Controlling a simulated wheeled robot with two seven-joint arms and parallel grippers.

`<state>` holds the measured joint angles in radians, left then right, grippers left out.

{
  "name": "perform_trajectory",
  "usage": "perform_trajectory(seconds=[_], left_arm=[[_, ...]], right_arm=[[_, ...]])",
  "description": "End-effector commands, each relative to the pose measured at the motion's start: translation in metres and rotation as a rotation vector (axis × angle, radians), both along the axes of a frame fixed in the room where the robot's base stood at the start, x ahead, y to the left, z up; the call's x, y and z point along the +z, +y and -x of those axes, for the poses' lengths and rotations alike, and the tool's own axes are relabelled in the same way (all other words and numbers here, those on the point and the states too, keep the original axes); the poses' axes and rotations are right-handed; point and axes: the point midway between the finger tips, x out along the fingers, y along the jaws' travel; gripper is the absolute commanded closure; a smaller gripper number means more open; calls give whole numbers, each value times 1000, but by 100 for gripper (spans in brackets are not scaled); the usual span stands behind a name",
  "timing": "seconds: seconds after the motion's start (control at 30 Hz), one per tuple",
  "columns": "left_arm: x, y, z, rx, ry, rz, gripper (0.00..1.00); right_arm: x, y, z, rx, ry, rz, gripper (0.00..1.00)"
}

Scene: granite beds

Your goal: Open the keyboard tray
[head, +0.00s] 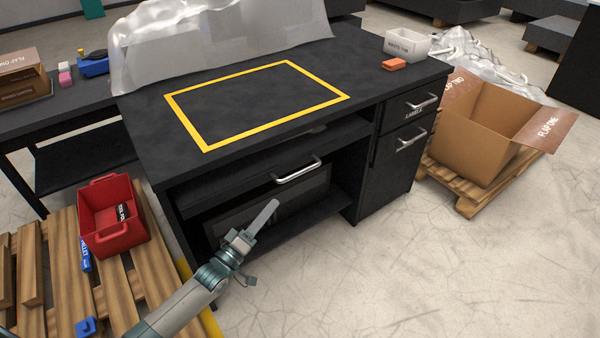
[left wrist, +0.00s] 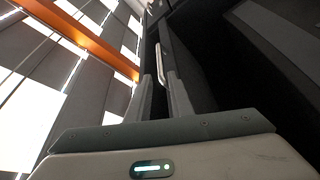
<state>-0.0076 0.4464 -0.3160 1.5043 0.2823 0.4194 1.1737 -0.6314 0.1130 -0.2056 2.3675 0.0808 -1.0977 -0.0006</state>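The keyboard tray (head: 235,189) is a dark panel with a silver bar handle (head: 298,170), under the top of the black desk (head: 160,130). It appears to be in under the desktop. My left gripper (head: 272,206) is in front of the desk, below and left of the handle in the head view, and apart from it. In the left wrist view its two fingers (left wrist: 162,90) stand apart with nothing between them. The handle (left wrist: 160,64) shows beyond their tips, roughly in line with the gap. My right gripper is in neither view.
A drawer and a cabinet door (head: 402,155) are at the desk's right. An open cardboard box (head: 475,150) stands on a pallet beyond. A red bin (head: 118,238) sits on a pallet (head: 65,270) at the left. The floor in front (head: 400,270) is clear.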

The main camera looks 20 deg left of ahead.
Motion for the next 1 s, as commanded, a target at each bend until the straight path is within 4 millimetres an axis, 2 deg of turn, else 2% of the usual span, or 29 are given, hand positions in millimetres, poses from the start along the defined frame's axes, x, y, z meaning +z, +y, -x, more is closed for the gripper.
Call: perform_trajectory(seconds=[0.7,1.0], left_arm=[[26,-38,-114,1,0,0,80],[32,-48,-141,-1,0,0,80]], right_arm=[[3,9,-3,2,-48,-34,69],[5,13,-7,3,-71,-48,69]])
